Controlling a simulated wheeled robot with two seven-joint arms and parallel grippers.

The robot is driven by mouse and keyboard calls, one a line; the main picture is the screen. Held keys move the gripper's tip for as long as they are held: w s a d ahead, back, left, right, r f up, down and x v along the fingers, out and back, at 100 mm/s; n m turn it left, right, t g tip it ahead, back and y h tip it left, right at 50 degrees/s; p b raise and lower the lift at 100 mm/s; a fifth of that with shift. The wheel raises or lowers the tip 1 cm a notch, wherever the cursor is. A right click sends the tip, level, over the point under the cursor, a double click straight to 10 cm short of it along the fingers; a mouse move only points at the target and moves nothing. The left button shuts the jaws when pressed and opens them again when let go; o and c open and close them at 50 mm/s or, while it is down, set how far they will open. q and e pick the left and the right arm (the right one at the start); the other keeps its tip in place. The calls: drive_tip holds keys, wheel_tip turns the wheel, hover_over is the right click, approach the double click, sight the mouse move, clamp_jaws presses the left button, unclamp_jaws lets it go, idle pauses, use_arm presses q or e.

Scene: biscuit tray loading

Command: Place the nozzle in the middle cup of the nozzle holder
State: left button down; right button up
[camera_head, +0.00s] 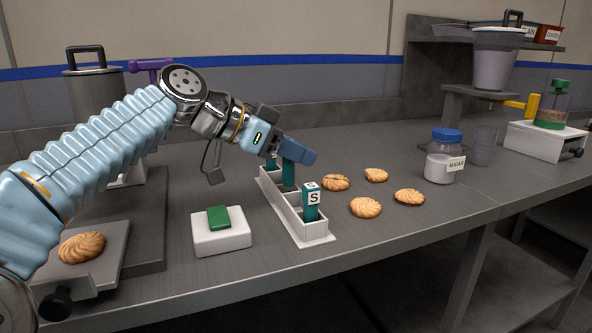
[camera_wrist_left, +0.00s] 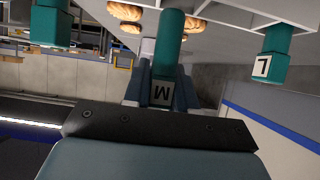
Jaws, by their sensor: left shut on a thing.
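The white nozzle holder (camera_head: 318,237) stands on the counter, its row of cups running from front to back. My left gripper (camera_head: 291,153) is above its middle, shut on the teal nozzle marked M, which also shows in the left wrist view (camera_wrist_left: 170,42). The nozzle (camera_head: 289,176) points down at the middle cup; I cannot tell how deep its lower end sits. A teal nozzle marked S (camera_head: 311,205) stands in the front cup. The nozzle marked L (camera_wrist_left: 274,45) is at the far end, mostly hidden by my gripper in the head view. My right gripper is not in view.
A white block with a green pad (camera_head: 221,232) lies left of the holder. Several biscuits (camera_head: 366,207) lie to its right. A sugar jar (camera_head: 440,165) and a clear cup (camera_head: 482,148) stand farther right. One biscuit (camera_head: 82,247) is on a scale-like plate at left.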

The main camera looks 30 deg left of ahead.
sight(294, 168)
use_arm(q)
drive_tip(key=shift+w+a+f, duration=0.1)
drive_tip(key=shift+w+f, duration=0.1)
drive_tip(key=shift+f, duration=1.65)
drive_tip(key=shift+f+b, duration=0.15)
drive_tip(key=shift+b, duration=0.15)
drive_tip(key=c, duration=0.9)
unclamp_jaws()
drive_tip(key=shift+s+a+r, duration=0.1)
drive_tip(key=shift+a+r, duration=0.05)
drive_tip(key=shift+r, duration=0.15)
drive_tip(key=v, duration=1.1)
drive_tip(key=shift+s+r+p, duration=0.2)
drive_tip(key=shift+s+p, duration=0.05)
drive_tip(key=shift+p, duration=0.1)
drive_tip(key=shift+a, duration=0.1)
